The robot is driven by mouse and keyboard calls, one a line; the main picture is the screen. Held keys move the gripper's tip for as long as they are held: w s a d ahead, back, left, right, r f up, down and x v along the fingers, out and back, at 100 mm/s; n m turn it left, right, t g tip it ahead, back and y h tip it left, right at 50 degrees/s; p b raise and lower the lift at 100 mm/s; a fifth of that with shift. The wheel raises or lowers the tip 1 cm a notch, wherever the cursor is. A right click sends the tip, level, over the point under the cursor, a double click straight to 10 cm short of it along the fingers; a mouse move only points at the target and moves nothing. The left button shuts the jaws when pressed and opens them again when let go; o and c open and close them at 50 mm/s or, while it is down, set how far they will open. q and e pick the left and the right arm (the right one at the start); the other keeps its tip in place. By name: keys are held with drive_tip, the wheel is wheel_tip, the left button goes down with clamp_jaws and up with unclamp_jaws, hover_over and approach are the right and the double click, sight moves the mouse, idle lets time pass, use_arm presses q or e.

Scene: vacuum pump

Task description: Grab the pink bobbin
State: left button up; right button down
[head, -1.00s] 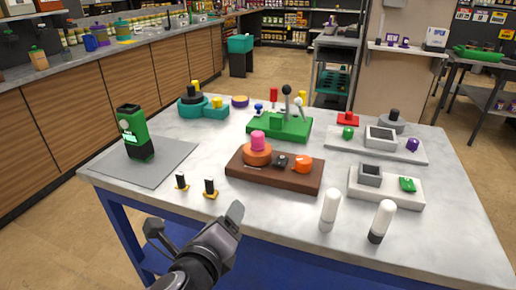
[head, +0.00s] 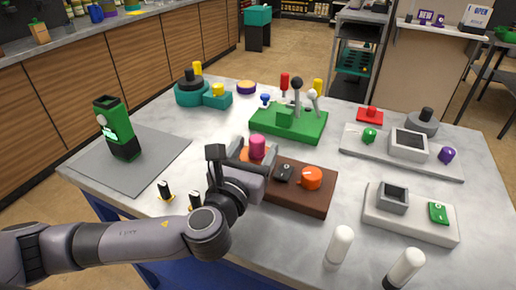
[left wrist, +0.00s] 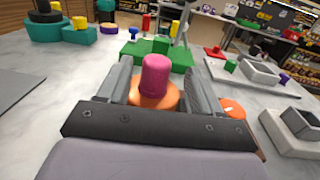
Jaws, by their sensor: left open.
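The pink bobbin (head: 257,146) stands upright on an orange round base (left wrist: 152,97) at the left end of a brown block (head: 304,198). In the left wrist view the pink bobbin (left wrist: 155,74) stands between the two fingers of my left gripper (left wrist: 155,80). The fingers are apart, one on each side, with a gap to the bobbin. In the head view my left gripper (head: 246,160) is at the brown block's left end and hides part of the orange base. My right gripper is not in view.
A black knob (head: 284,171) and an orange knob (head: 312,178) sit on the brown block. A green block with levers (head: 289,124) stands behind. Two small black pegs stand near my left arm. White cylinders (head: 340,244) stand at front right. A grey mat (head: 140,165) holds a green device (head: 114,127).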

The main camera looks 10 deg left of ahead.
sight(260, 137)
use_arm(q)
drive_tip(key=shift+w+d, duration=0.1)
drive_tip(key=shift+w, duration=2.4)
drive_tip(key=c, duration=1)
